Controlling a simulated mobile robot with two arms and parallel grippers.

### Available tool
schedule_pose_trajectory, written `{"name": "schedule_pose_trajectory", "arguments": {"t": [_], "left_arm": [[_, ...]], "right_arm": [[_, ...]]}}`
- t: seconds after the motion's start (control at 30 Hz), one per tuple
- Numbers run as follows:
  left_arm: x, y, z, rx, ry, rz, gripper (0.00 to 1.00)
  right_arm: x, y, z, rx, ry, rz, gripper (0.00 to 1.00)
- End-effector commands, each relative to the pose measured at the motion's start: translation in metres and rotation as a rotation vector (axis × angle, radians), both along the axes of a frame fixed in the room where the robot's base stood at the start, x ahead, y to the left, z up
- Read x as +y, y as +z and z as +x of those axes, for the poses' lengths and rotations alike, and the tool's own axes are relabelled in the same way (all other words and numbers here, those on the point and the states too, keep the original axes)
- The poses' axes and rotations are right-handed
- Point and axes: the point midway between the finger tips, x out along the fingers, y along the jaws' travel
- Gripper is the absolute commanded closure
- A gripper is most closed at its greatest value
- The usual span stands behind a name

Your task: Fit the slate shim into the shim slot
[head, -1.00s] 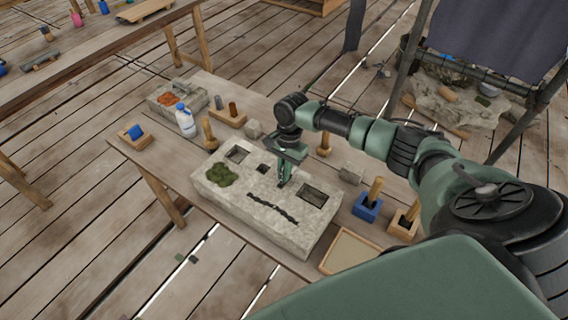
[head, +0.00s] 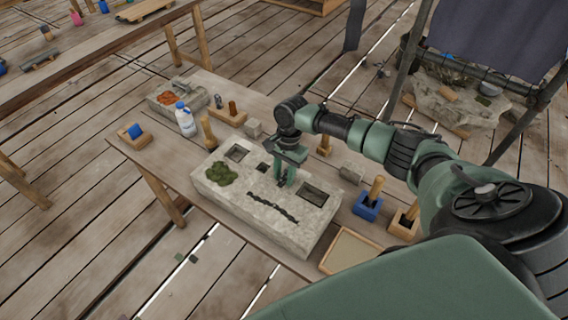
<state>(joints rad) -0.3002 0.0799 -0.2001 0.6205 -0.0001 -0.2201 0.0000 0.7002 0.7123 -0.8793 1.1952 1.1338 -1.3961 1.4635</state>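A pale stone block (head: 235,200) lies on the wooden workbench. Its top has a square recess (head: 236,153), a small dark square hole (head: 262,168), a larger rectangular recess (head: 314,194) and a long dark jagged crack (head: 272,207). Which of these is the shim slot I cannot tell. My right gripper (head: 285,182) points down at the middle of the block's top, between the small hole and the rectangular recess. Its fingertips are close to the stone. Dark detail shows at the fingertips, but I cannot make out the slate shim there. My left gripper is out of view.
Green moss (head: 221,174) covers part of the block. A white bottle with a blue cap (head: 185,121) and a wooden mallet-like tool (head: 208,132) stand behind it. A blue holder (head: 367,206), a wooden holder (head: 404,224) and a shallow tray (head: 350,250) are to the right.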

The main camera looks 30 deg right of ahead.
Motion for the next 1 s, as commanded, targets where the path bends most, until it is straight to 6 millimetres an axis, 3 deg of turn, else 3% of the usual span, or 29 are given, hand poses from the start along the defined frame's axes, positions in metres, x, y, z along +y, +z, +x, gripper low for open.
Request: {"name": "schedule_pose_trajectory", "arguments": {"t": [0.17, 0.6, 1.0], "left_arm": [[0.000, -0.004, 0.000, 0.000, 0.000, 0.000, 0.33], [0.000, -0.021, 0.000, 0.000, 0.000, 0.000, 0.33], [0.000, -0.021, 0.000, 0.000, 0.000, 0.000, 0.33]], "right_arm": [[-0.002, 0.008, 0.001, -0.001, 0.000, 0.000, 0.69], [-0.011, 0.072, 0.005, -0.001, 0.001, 0.000, 0.69], [-0.011, 0.077, 0.005, 0.000, 0.000, 0.000, 0.69]]}}
